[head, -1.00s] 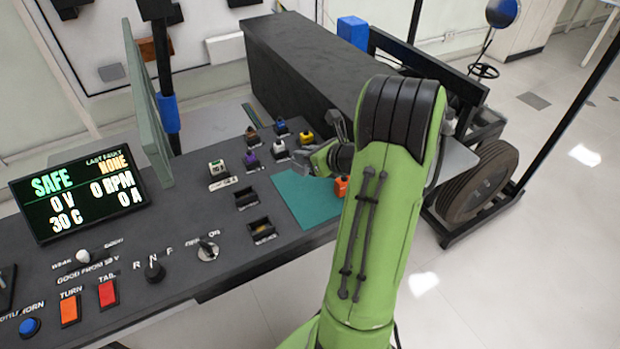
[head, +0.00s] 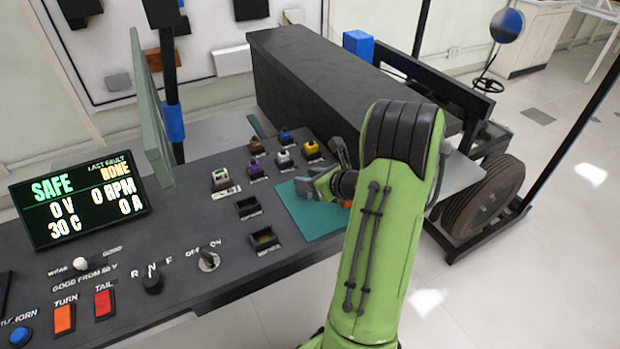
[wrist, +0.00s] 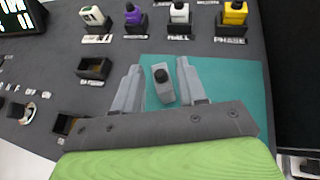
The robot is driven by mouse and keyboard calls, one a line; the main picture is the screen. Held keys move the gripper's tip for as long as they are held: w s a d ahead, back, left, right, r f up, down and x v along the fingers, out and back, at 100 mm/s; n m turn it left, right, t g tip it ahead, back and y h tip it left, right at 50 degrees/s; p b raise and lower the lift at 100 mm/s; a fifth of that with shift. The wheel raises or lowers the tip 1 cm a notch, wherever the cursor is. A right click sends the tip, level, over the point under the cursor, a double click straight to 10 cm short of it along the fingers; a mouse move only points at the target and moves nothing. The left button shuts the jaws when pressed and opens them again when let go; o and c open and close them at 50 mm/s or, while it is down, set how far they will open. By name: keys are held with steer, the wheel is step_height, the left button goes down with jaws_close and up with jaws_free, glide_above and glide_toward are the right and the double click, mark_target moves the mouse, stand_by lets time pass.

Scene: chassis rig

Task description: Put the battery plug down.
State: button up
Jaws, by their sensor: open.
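A grey plug with a black round knob (wrist: 164,84), apparently the battery plug, is on the teal mat (wrist: 225,82) between my fingers. It appears to stand on the mat, with narrow gaps to both fingers. My gripper (wrist: 159,68) is open around it. In the head view my gripper (head: 318,172) is low over the teal mat (head: 312,220), and I cannot make out the grey plug there. An empty black socket (wrist: 93,68) lies left of the mat in the wrist view; its label is too blurred to read.
A row of plugs in sockets borders the mat: white (wrist: 92,16), purple (wrist: 132,14), light grey (wrist: 179,12) and yellow (wrist: 235,13). An orange object (head: 348,184) shows partly behind my arm. A second empty socket (head: 264,240) and a screen (head: 80,198) are further left.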

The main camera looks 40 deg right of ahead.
steer(key=shift+r, duration=0.2)
steer(key=p+v, duration=0.3)
steer(key=v, duration=0.9)
steer(key=w+a+r+n+g+y, duration=0.1)
steer(key=a+r+n+g+y, duration=0.15)
steer(key=a+n, duration=0.75)
steer(key=w+a+r+n+g+y, duration=0.1)
steer(key=a+n+g, duration=0.3)
steer(key=a+n, duration=0.65)
steer(key=s+a+r+n+h, duration=0.1)
steer(key=s+a+r+n, duration=0.1)
steer(key=s+n, duration=0.3)
steer(key=s+a+r+n+h, duration=0.2)
steer(key=s+a+n, duration=0.2)
steer(key=n, duration=0.6)
steer(key=shift+s+n, duration=0.35)
steer(key=shift+s, duration=0.25)
steer(key=shift+r+h, duration=0.2)
steer(key=shift+h, duration=0.05)
